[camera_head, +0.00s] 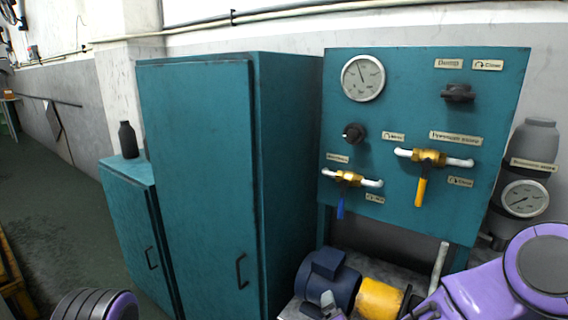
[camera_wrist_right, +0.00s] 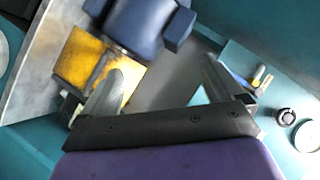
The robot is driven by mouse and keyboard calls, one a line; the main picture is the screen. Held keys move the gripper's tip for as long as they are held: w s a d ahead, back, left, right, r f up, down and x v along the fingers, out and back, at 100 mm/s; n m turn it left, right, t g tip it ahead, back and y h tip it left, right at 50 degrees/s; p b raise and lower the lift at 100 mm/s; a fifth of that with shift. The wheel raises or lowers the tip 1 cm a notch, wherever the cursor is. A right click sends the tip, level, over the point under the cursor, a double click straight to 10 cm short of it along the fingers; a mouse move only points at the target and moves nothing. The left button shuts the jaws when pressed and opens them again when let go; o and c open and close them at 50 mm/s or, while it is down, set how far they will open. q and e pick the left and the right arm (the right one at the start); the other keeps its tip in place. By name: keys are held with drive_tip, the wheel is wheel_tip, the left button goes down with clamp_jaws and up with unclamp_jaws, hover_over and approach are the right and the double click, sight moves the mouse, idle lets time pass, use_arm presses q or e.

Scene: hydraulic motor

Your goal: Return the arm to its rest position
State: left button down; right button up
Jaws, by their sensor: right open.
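My right arm (camera_head: 490,290) is purple and comes in from the lower right in the head view. Its gripper (camera_wrist_right: 160,75) is open in the right wrist view, with its fingers spread apart. The left-hand finger overlaps the yellow part (camera_wrist_right: 85,58) of the motor, and the blue motor body (camera_wrist_right: 140,25) shows beyond the fingers. I see nothing held between them. I cannot tell whether a finger touches the motor. A rounded purple and dark part of my left arm (camera_head: 95,305) shows at the bottom left; my left gripper is out of view.
The blue and yellow motor (camera_head: 330,280) sits below. A tall teal cabinet (camera_head: 195,180) stands left; a grey tank (camera_head: 535,140) stands right.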

drive_tip(key=s+d+f+n+g, duration=0.3)
drive_tip(key=s+d+f+g, duration=0.15)
drive_tip(key=s+f, duration=0.65)
drive_tip(key=s+d+f+g, duration=0.2)
drive_tip(key=s+d+f, duration=0.2)
drive_tip(key=s, duration=0.3)
drive_tip(key=s+d+f+n+g+h, duration=0.1)
drive_tip(key=s+d+f, duration=0.3)
drive_tip(key=s, duration=0.3)
drive_tip(key=s+d+f+n+g+h, duration=0.1)
drive_tip(key=s+d+f, duration=0.3)
drive_tip(key=s, duration=0.4)
drive_tip(key=shift+d+g, duration=0.35)
drive_tip(key=shift+g, duration=0.5)
